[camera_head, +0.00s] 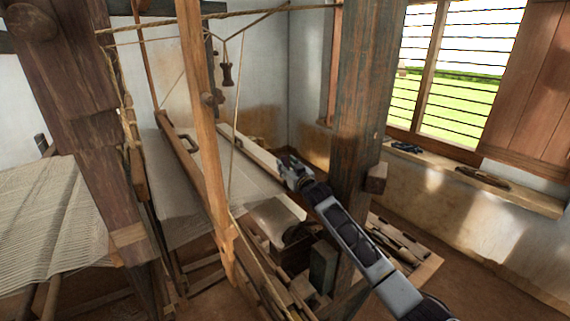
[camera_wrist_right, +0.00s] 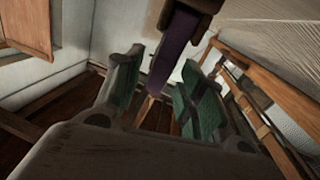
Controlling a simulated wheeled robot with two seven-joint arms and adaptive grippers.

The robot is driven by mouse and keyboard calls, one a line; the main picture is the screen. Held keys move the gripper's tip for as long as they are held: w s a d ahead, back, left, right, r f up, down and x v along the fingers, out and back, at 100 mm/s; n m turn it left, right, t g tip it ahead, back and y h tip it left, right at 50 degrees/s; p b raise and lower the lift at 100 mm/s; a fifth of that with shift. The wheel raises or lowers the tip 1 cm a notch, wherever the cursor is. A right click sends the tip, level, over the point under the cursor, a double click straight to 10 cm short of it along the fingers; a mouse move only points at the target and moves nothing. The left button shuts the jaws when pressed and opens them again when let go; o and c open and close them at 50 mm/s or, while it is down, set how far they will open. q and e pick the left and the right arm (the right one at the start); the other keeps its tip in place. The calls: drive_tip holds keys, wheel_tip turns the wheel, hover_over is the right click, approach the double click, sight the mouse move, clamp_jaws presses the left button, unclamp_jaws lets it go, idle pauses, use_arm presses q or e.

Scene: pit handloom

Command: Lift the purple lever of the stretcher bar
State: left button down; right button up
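The purple lever (camera_wrist_right: 175,47) shows in the right wrist view. It runs down from a dark wooden piece (camera_wrist_right: 196,5) at the top edge, likely part of the stretcher bar. My right gripper (camera_wrist_right: 160,78) has two green-padded fingers standing apart. The lever's lower end appears in the gap between the fingertips, with no clear contact on either pad; its depth is hard to judge. In the head view my right gripper (camera_head: 284,166) is beside the pale cloth on the loom, and the lever cannot be made out there. My left gripper is not in view.
A thick wooden post (camera_head: 357,105) stands right behind my right arm. A slanting upright beam (camera_head: 203,130) and cords (camera_head: 235,130) are left of the gripper. A window ledge (camera_head: 470,178) runs along the right wall.

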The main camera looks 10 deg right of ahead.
drive_tip(key=shift+x, duration=1.1)
clamp_jaws()
